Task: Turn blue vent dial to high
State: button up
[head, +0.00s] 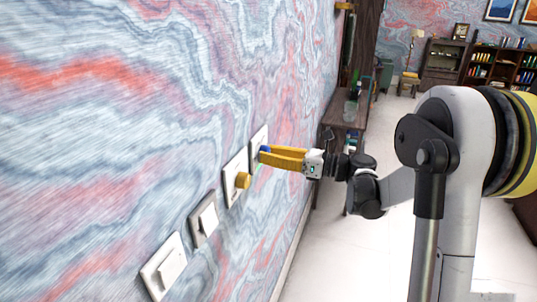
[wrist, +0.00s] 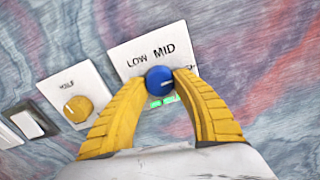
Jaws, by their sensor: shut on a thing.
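The blue vent dial (wrist: 160,79) sits on a white wall plate (wrist: 125,52) with the labels LOW and MID; a third label at the right is mostly hidden by a finger. The dial has a short white mark on its face, but I cannot tell exactly which label it points to. Green lit bars show just below the dial. My gripper (wrist: 162,87) has yellow fingers, one on each side of the dial, shut on it. In the head view the blue dial (head: 265,149) shows at the tips of my gripper (head: 263,155).
A yellow dial (head: 243,180) on its own plate is beside the blue one, nearer the camera. Two white rocker switches (head: 207,218) (head: 166,269) follow along the wall. A wooden desk (head: 346,112) stands beyond my gripper. The floor to the right is open.

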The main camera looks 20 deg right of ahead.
jog(key=shift+m, duration=0.3)
jog(key=o, duration=1.2)
jog(key=v, duration=1.2)
